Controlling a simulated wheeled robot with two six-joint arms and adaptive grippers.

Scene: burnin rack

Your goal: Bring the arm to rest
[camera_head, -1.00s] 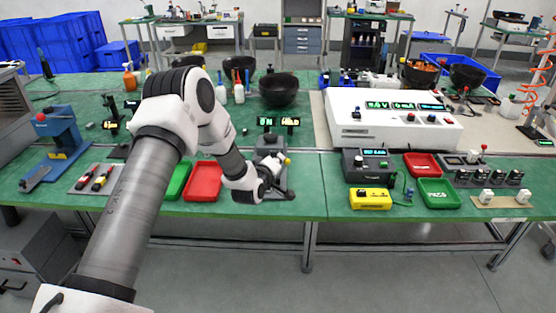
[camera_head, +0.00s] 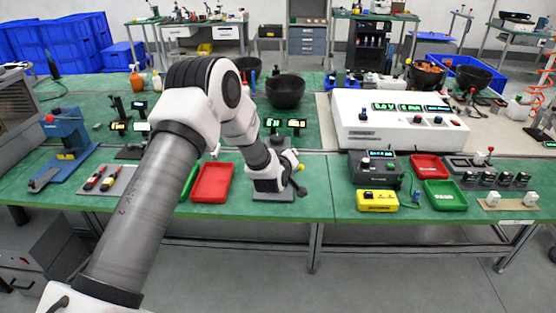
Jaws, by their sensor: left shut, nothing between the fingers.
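My left arm comes in from the lower left and reaches over the green table (camera_head: 270,208). My left gripper (camera_head: 299,190) is at its end, low over a grey fixture base (camera_head: 262,196) near the table's front edge. Its fingers look dark and closed, with nothing between them. Whether it touches the fixture I cannot tell. My right gripper is not in view.
A red tray (camera_head: 212,183) lies just left of the gripper, with a green tray partly hidden by my arm. A dark bowl (camera_head: 285,92) stands behind. To the right are a white console (camera_head: 397,122), a yellow box (camera_head: 377,201) and a grey meter unit (camera_head: 376,166).

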